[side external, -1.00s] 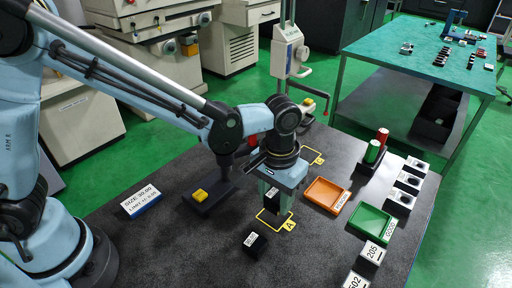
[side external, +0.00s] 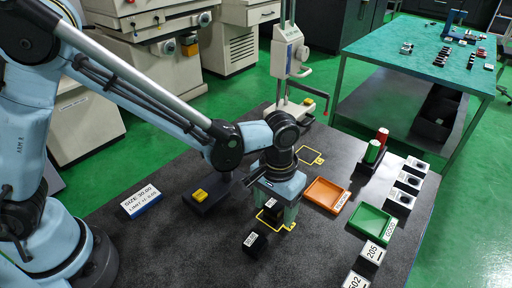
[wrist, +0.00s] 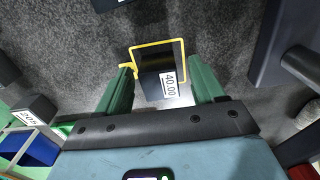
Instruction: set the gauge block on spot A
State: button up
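The gauge block (wrist: 150,86), dark with a white label that seems to read 40.00, sits between the two green fingers of my gripper (wrist: 162,88). In the side external view its label (side external: 270,203) shows just below my gripper (side external: 275,210). In the side view the outline (side external: 291,225) is partly hidden by the gripper and block. I cannot tell whether the block touches the table.
A second dark labelled block (side external: 255,244) stands close in front of spot A. A dark stand with a yellow piece (side external: 201,196) is to the left. An orange tray (side external: 327,195) and a green tray (side external: 370,222) are to the right. Another yellow outline (side external: 320,161) lies behind.

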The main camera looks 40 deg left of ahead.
aim_at(275, 204)
jog(key=shift+r, duration=0.1)
notch_tip(275, 204, up, 12)
dwell(0.6)
jog(key=shift+r, duration=0.1)
jog(key=s+a+t, duration=0.3)
jog(key=a, duration=0.7)
jog(key=s+a+r+t, duration=0.1)
jog(key=s+a+t, duration=0.2)
jog(key=a, duration=0.7)
jog(key=shift+t, duration=0.6)
